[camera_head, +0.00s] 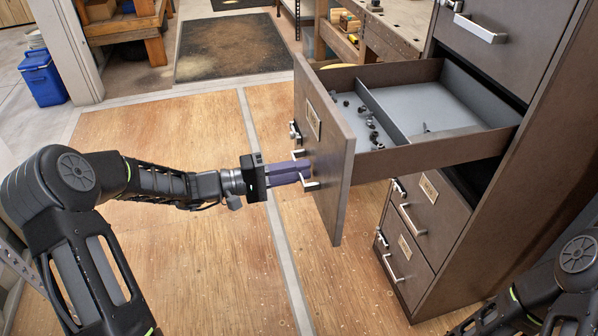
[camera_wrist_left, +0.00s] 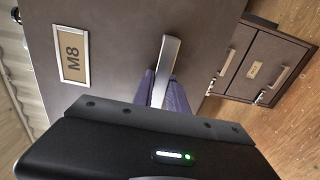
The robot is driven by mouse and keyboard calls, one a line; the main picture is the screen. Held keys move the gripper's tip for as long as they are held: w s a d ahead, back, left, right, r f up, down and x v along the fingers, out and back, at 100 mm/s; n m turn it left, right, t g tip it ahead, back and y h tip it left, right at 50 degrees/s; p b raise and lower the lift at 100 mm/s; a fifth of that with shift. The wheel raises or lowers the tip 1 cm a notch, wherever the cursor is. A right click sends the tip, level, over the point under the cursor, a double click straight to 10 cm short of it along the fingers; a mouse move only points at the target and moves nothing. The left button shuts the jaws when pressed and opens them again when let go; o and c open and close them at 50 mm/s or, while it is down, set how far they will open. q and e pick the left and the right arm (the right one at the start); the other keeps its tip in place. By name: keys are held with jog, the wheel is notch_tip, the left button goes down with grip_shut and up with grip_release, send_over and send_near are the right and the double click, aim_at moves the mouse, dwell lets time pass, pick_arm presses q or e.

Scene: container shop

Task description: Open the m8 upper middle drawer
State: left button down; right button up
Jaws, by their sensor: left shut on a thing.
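The M8 upper middle drawer (camera_head: 325,165) is pulled far out of the brown cabinet (camera_head: 540,150). Its inside shows a divider and small dark bolt-like parts on the left side. The M8 label (camera_wrist_left: 74,55) reads clearly in the left wrist view. My left gripper (camera_head: 303,172) is shut on the drawer's metal handle (camera_wrist_left: 166,65), with purple fingers around it. My right arm shows at the lower right edge in the head view, but its gripper is out of the picture.
Shut drawers (camera_head: 425,215) with handles sit below the open one, and another shut drawer (camera_head: 490,35) is above. A workbench (camera_head: 385,30) stands behind. A blue bin (camera_head: 42,78) is at the far left. The wooden floor (camera_head: 180,125) left of the drawer is clear.

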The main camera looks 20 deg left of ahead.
pick_arm(q)
jog(key=shift+s+a+f, duration=0.1)
jog(key=shift+s+a, duration=0.1)
jog(key=c, duration=1.3)
grip_release()
jog(key=v, duration=0.7)
jog(key=shift+s+a, duration=0.2)
jog(key=shift+a, duration=0.15)
